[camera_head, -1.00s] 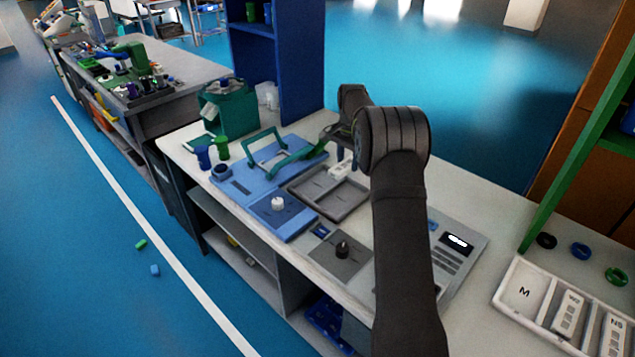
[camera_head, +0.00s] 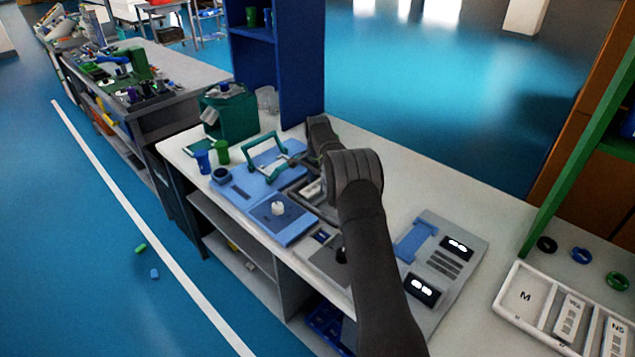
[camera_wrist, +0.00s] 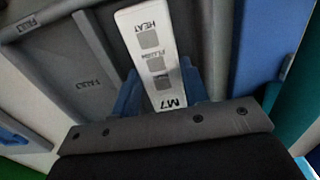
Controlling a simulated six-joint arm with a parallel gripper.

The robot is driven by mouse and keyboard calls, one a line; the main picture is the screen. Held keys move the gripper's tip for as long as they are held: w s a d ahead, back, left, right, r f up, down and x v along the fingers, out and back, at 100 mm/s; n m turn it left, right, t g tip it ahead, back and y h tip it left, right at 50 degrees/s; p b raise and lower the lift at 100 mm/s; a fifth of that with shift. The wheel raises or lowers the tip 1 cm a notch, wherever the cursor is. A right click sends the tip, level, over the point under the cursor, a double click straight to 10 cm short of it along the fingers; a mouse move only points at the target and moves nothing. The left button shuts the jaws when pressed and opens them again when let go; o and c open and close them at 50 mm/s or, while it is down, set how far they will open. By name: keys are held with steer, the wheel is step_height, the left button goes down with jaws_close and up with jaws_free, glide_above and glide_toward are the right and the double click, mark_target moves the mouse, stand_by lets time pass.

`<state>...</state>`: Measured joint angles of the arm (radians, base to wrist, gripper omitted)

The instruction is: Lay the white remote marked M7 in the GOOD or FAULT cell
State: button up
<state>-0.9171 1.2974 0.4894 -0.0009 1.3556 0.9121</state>
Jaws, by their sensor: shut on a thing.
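The white remote marked M7 (camera_wrist: 150,45), with grey HEAT and FLUSH buttons, is held between the blue fingers of my gripper (camera_wrist: 160,88) in the wrist view. Its M7 end is nearest the gripper. In the head view, part of the white remote (camera_head: 311,192) shows beside my arm. The grey tray (camera_wrist: 62,55) lies beneath and left of the remote in the wrist view, with two FAULT labels in sight. No GOOD label can be read. In the head view my arm hides most of the tray. I cannot tell whether the remote touches the cell floor.
A blue board (camera_head: 240,190) with a teal handle (camera_head: 268,150) and a white knob (camera_head: 278,209) adjoins the tray. A grey panel (camera_head: 462,262) with displays stands to the right. A white tray (camera_head: 524,296) holds other remotes. The bench behind my arm is clear.

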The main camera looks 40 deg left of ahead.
mark_target(317, 185)
steer(key=o, duration=1.1)
steer(key=shift+f, duration=0.1)
step_height(317, 185, up, 12)
steer(key=shift+r, duration=0.2)
step_height(317, 185, down, 12)
steer(key=shift+f, duration=0.25)
step_height(317, 185, up, 3)
steer(key=shift+f, duration=0.15)
steer(key=shift+r, duration=0.65)
